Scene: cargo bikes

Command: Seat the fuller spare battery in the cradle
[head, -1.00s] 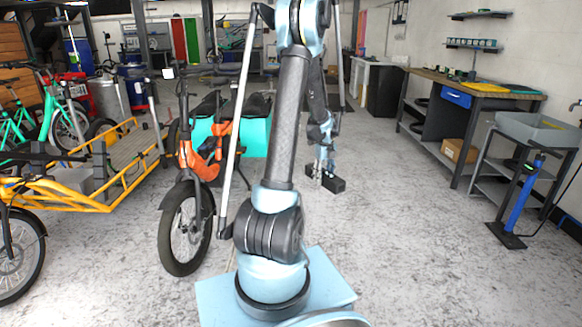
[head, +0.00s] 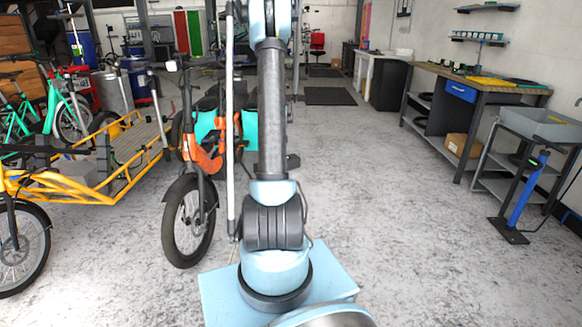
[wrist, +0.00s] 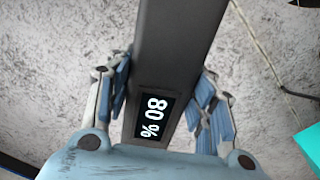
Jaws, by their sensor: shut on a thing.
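The spare battery (wrist: 175,45) is a long dark grey block with a small display reading "80 %". In the wrist view my gripper (wrist: 165,85) is shut on it, with blue fingers along both sides. The battery extends out past the top edge of that view. In the head view my arm hides the gripper and most of the battery; a small dark end, seemingly the battery's, shows right of the arm. I cannot make out the cradle or another spare battery in either view.
An orange bike (head: 203,160) with teal panels stands just left of my arm. A yellow cargo bike (head: 95,195) is further left. At right are a workbench (head: 470,80), a grey sink stand (head: 540,125) and a blue pump (head: 525,195). The floor between is clear.

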